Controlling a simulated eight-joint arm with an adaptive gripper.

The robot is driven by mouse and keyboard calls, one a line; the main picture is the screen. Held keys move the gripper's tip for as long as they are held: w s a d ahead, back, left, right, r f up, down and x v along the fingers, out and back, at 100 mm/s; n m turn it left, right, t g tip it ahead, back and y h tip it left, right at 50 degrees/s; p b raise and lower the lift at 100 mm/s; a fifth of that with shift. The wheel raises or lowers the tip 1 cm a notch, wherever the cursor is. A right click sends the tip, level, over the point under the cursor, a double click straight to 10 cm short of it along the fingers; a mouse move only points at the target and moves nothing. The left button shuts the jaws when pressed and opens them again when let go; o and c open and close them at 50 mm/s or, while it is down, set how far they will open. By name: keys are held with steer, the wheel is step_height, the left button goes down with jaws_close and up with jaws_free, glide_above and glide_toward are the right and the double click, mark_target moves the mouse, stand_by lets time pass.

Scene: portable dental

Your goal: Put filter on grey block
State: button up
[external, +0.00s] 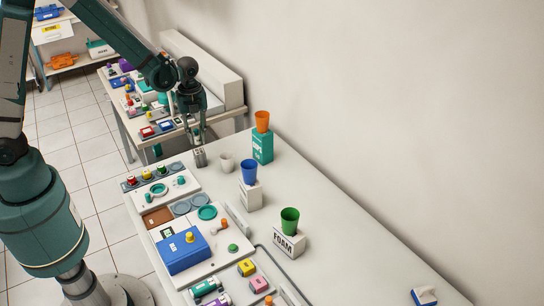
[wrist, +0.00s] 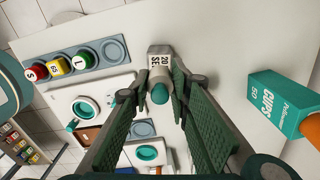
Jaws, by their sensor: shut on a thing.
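My gripper (wrist: 160,86) points down over the far end of the long counter. Its fingers close around a small teal-ended piece (wrist: 160,94), which looks like the filter. A grey block (wrist: 159,57) with a "20 SE..." label shows just beyond the fingertips in the wrist view. In the external view the grey block (external: 200,157) is right below my gripper (external: 198,142), near the counter's far left edge. Whether the held piece touches the block, I cannot tell.
A teal box with an orange cup (external: 262,121) stands further right. A tray of coloured round containers (wrist: 73,63) lies to the left in the wrist view. The counter's right side is largely clear.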

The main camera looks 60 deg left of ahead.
mark_target(196, 130)
steer(key=shift+f, duration=2.05)
steer(key=shift+f, duration=0.15)
steer(key=o, duration=0.7)
steer(key=shift+r, duration=6.15)
